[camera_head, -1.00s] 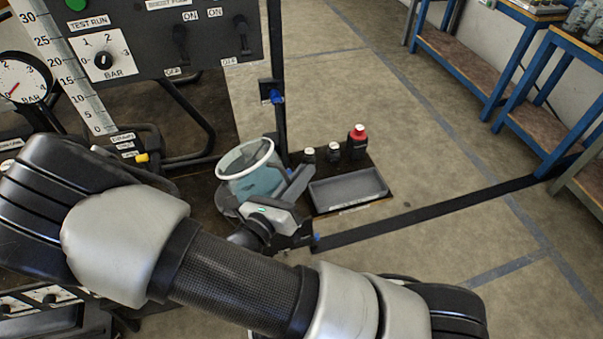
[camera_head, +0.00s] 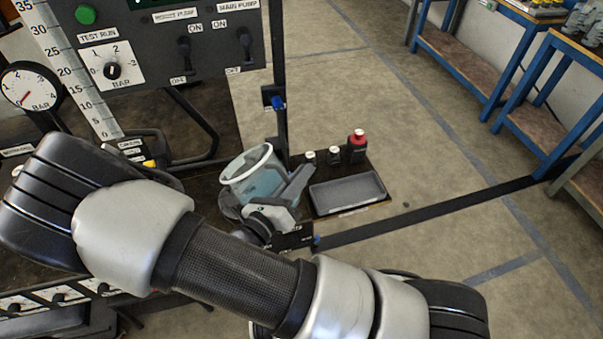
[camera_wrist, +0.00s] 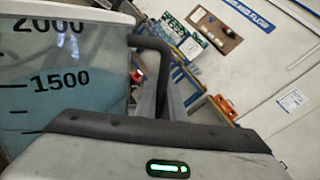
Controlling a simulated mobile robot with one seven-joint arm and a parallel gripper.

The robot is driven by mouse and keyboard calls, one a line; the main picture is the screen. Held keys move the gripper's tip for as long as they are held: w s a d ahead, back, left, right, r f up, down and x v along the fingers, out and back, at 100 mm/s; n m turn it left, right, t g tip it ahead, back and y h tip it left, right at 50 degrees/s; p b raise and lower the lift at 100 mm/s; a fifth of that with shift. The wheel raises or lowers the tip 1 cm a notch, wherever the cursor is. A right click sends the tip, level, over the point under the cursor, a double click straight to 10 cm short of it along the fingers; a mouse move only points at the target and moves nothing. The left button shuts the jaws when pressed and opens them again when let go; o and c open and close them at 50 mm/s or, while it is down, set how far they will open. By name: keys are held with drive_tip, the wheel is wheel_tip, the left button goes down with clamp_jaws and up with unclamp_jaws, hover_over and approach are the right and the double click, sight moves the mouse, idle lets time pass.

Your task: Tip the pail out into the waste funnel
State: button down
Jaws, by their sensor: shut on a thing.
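The pail (camera_head: 262,182) is a clear tub with a white rim and bluish liquid inside; in the head view it leans to the left. My gripper (camera_head: 292,187) is at its right side, shut on its handle. In the wrist view the pail (camera_wrist: 60,85) fills the left, with 1500 and 2000 marks and liquid above the 1500 line. Its dark handle (camera_wrist: 160,50) runs down between the fingers. A dark grey rounded edge (camera_head: 228,206) shows below and left of the pail; it may be the waste funnel, mostly hidden. No liquid is seen pouring.
A shallow grey tray (camera_head: 346,192) lies right of the gripper. A black post (camera_head: 279,90) rises close behind the pail. A control panel (camera_head: 165,50) stands at upper left. Open floor lies to the right.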

sight(267, 148)
drive_tip(key=shift+w+a+r+n+p, duration=0.15)
drive_tip(key=shift+r+n+p, duration=0.3)
drive_tip(key=shift+p, duration=0.2)
drive_tip(key=shift+w+a+r+n+p, duration=0.15)
drive_tip(key=shift+r+n+p, duration=0.25)
drive_tip(key=shift+p, duration=0.2)
drive_tip(key=shift+r, duration=0.1)
drive_tip(key=shift+w+a+r+n+p, duration=0.4)
drive_tip(key=shift+a+n+p, duration=0.15)
drive_tip(key=shift+n+p, duration=0.45)
drive_tip(key=shift+w+a+r+n+p, duration=0.25)
drive_tip(key=shift+w+a+n+p, duration=0.35)
drive_tip(key=shift+a+n+p, duration=0.35)
drive_tip(key=shift+w+a+f+n, duration=0.1)
drive_tip(key=shift+w+a+n, duration=0.45)
drive_tip(key=shift+a+n, duration=0.2)
drive_tip(key=shift+w+a+f+n, duration=0.35)
drive_tip(key=shift+w+a+n, duration=0.35)
drive_tip(key=shift+a+n, duration=0.2)
drive_tip(key=shift+w+a+f+n, duration=0.3)
drive_tip(key=shift+w+a+n, duration=0.4)
drive_tip(key=shift+a, duration=0.2)
drive_tip(key=shift+w+a+r+n, duration=0.25)
drive_tip(key=shift+w+a+n, duration=0.15)
drive_tip(key=shift+a, duration=0.1)
drive_tip(key=shift+w+a+r+n, duration=0.25)
drive_tip(key=shift+a+n, duration=0.1)
drive_tip(key=shift+a, duration=0.15)
idle(0.6)
